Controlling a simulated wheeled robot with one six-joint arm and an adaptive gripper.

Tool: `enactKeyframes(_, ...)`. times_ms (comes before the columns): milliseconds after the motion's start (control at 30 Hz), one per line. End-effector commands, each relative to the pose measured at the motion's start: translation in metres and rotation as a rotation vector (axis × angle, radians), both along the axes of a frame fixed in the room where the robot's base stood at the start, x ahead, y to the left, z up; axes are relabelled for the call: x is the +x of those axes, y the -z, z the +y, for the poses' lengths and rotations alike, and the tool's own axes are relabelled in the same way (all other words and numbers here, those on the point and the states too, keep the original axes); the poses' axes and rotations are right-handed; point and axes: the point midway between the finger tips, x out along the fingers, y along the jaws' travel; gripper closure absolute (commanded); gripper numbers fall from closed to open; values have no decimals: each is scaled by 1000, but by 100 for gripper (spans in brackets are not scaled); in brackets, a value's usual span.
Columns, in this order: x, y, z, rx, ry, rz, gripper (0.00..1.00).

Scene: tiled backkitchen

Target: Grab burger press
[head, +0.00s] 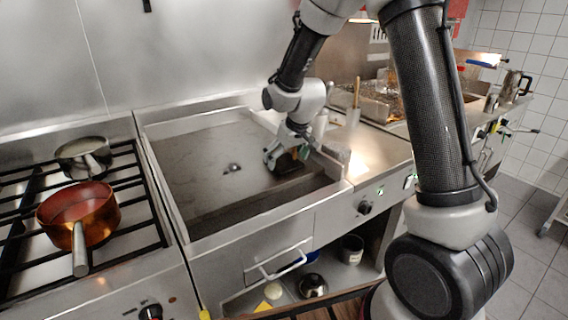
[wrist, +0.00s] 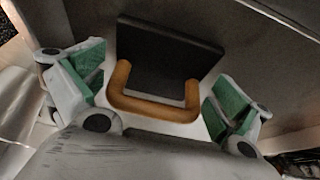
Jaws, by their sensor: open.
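The burger press (wrist: 170,55) is a dark rectangular plate with an orange-brown U-shaped handle (wrist: 155,108). In the wrist view it lies just ahead of my gripper (wrist: 155,95), with the handle between the two green-padded fingers. The fingers are open and stand apart on either side of the handle. In the head view the press (head: 287,166) sits at the right side of the flat griddle (head: 215,165), partly hidden by my gripper (head: 285,158) just above it.
A raised metal rim surrounds the griddle, close to the right of my gripper. A copper pan (head: 78,212) and a steel pot (head: 83,155) stand on the gas stove at left. A container with utensils (head: 353,115) stands behind right.

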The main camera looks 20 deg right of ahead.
Motion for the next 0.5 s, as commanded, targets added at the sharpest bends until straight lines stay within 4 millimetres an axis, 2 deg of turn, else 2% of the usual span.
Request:
enactKeyframes(233, 1, 2, 0, 0, 0, -1, 0)
enactKeyframes(500, 1, 2, 0, 0, 0, -1, 49)
